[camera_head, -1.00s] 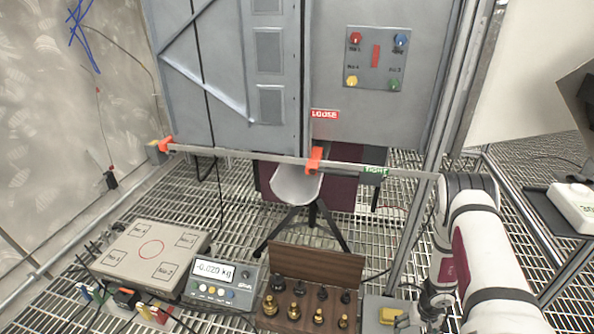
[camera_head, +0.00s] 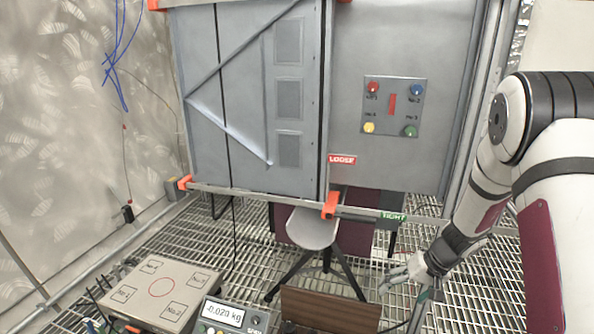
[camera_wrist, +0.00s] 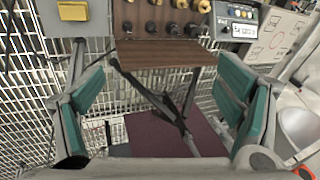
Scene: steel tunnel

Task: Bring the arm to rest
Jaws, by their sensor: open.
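My arm reaches in from the right in the head view, and my gripper (camera_head: 408,286) hangs over the grating near the bottom centre right. In the wrist view my gripper (camera_wrist: 165,88) shows two green-padded fingers spread wide, with nothing between them. Beyond them are a wooden lid (camera_wrist: 165,52) and, above it in the picture, a row of brass and dark weights (camera_wrist: 165,28). The gripper appears apart from all of these. In the head view only the wooden lid (camera_head: 330,308) shows, left of the gripper.
A grey cabinet (camera_head: 265,95) with a button panel (camera_head: 393,105) stands behind. A bar (camera_head: 270,202) with orange clamps crosses its foot.

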